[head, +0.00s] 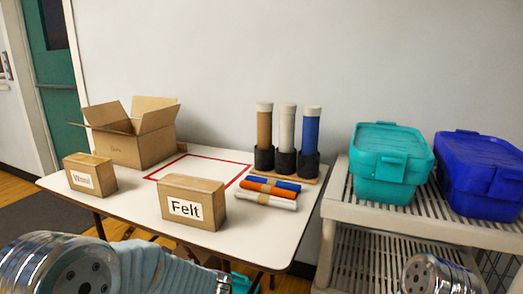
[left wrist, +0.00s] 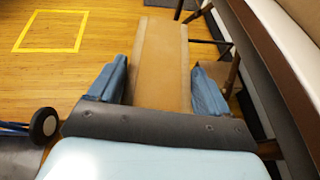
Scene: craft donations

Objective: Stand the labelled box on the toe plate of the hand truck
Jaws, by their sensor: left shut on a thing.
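In the left wrist view my left gripper (left wrist: 158,75) has its two blue fingers shut on the sides of a long plain cardboard box (left wrist: 160,40). No label shows on the face in view. The box is over or near the wooden floor; its far end's height is unclear. At the lower left of that view, a black wheel with a pale hub (left wrist: 45,122) and blue bars look like part of the hand truck. The toe plate is not recognisable. In the head view my left arm crosses the bottom edge, its gripper out of sight. My right gripper is out of view.
A white table (head: 130,192) carries boxes labelled Wool (head: 90,174) and Felt (head: 193,202), an open carton (head: 130,148), tubes and rolls. A shelf cart (head: 345,208) with teal (head: 390,165) and blue (head: 480,175) bins stands right. A yellow floor square (left wrist: 50,31) is empty.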

